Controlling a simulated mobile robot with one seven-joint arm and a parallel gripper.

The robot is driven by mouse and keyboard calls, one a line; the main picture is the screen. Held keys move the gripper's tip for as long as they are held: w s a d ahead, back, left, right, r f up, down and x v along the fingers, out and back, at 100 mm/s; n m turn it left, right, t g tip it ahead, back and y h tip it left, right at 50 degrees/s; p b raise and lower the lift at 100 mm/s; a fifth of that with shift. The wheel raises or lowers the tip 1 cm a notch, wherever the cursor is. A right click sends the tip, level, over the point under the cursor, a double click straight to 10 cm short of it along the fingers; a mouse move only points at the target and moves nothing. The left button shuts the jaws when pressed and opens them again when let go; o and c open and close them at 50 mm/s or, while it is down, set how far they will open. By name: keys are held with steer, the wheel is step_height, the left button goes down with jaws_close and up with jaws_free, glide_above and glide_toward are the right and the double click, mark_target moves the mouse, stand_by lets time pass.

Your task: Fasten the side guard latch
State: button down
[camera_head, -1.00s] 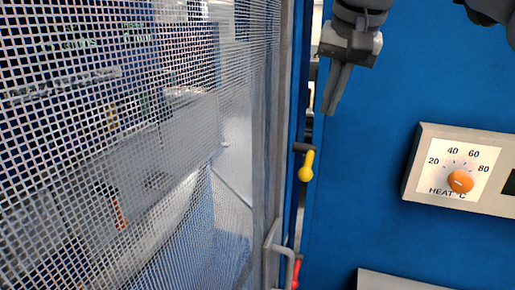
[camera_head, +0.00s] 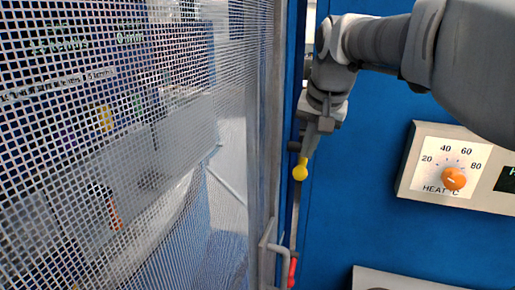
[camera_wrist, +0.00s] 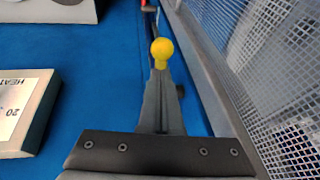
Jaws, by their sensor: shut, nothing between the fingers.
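The side guard is a mesh panel (camera_head: 130,150) on the left with a grey frame edge. Beside that edge, on the blue machine body, is a small latch lever with a yellow knob (camera_head: 300,172); the knob hangs at its lower end below a dark pivot. My gripper (camera_head: 307,155) is shut and empty, pointing down, with its tips right at the upper part of the lever. In the wrist view the yellow knob (camera_wrist: 161,50) lies just beyond my fingertips (camera_wrist: 160,74). I cannot tell whether they touch it. My fingers hide part of the lever.
A grey handle (camera_head: 278,248) sits low on the guard's edge, with a red knob (camera_head: 292,272) close beside it. A heat panel with an orange dial (camera_head: 453,179) is on the right. A pale box (camera_head: 400,280) is at the bottom right. The blue face between is clear.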

steer(key=shift+x, duration=0.9)
steer(key=shift+f+b, duration=0.1)
steer(key=shift+b, duration=0.2)
